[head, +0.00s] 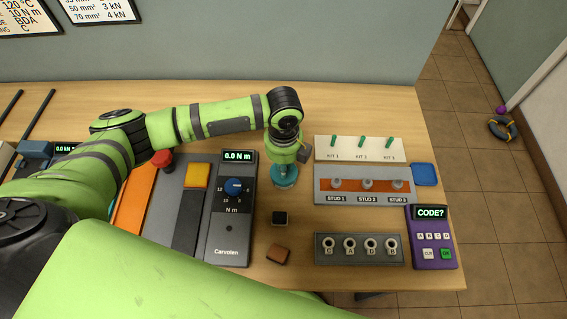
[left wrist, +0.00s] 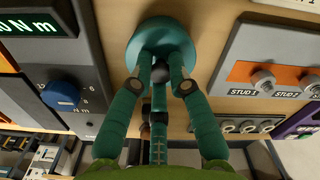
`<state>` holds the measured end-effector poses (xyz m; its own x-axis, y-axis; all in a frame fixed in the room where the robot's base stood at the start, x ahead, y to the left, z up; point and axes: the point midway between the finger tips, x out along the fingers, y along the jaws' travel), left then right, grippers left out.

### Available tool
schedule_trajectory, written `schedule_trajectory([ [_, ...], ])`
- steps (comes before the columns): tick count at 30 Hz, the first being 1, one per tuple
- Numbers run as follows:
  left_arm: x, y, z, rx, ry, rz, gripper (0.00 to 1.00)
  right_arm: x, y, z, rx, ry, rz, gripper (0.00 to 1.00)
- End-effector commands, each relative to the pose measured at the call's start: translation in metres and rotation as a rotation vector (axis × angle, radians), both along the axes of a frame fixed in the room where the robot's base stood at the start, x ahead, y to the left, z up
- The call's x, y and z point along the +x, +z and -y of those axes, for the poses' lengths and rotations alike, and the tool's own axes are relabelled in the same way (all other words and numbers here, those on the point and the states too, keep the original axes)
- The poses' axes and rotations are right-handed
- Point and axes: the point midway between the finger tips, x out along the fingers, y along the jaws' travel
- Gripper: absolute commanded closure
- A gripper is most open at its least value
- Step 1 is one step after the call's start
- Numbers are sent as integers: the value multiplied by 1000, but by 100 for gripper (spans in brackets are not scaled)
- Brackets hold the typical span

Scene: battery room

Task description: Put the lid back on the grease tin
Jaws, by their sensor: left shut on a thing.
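My left gripper (head: 285,160) points down over the bench, between the Carvolen torque unit and the stud panel. The lid's edge also shows under the gripper in the head view (head: 285,183). I cannot tell whether the grease tin is beneath the lid, as the lid and gripper hide that spot. My right gripper is not in view.
The torque unit (head: 228,220) stands close on the left. The stud panel (head: 345,198) and kit strip (head: 340,155) are on the right. The bench (head: 350,110) is clear towards the wall.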

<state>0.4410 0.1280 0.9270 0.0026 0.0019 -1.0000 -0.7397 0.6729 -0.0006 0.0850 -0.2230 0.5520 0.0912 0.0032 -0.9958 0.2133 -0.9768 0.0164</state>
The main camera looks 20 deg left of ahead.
Motion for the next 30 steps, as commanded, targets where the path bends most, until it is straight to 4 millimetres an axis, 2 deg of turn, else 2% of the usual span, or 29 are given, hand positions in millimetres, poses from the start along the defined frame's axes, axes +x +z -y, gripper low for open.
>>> schedule_trajectory([
  [28,0,-1,1,-1,0,1,100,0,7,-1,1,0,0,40],
  [29,0,-1,1,-1,0,1,77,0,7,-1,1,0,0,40],
  [30,0,-1,1,-1,0,1,61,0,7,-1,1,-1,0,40],
])
